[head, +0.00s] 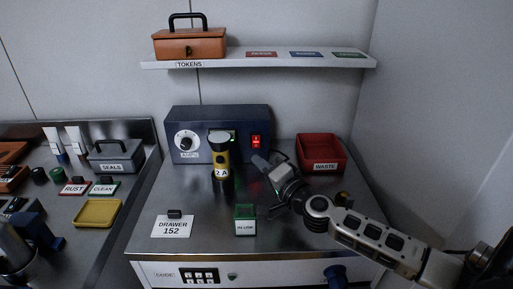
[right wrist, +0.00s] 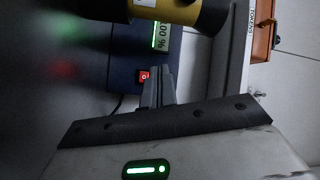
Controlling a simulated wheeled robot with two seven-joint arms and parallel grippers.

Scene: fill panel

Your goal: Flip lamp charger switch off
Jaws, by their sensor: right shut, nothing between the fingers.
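The blue lamp charger (head: 190,125) stands at the back of the steel bench, with a dial at left and a lit red rocker switch (head: 256,141) at right. The red switch also shows in the right wrist view (right wrist: 144,76), just beside my fingertips. A yellow and black lamp (head: 220,153) labelled 2 A stands upright at the charger's front. My right gripper (head: 260,161) is shut and empty, in front of and below the switch. In the wrist view its fingers (right wrist: 159,72) point towards the charger face; whether they touch it, I cannot tell. My left gripper is not in view.
A red WASTE bin (head: 320,153) stands right of the charger. A small green box (head: 245,220) and a DRAWER 152 card (head: 172,227) lie nearer the front. A shelf (head: 270,59) with an orange TOKENS box (head: 190,44) hangs above.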

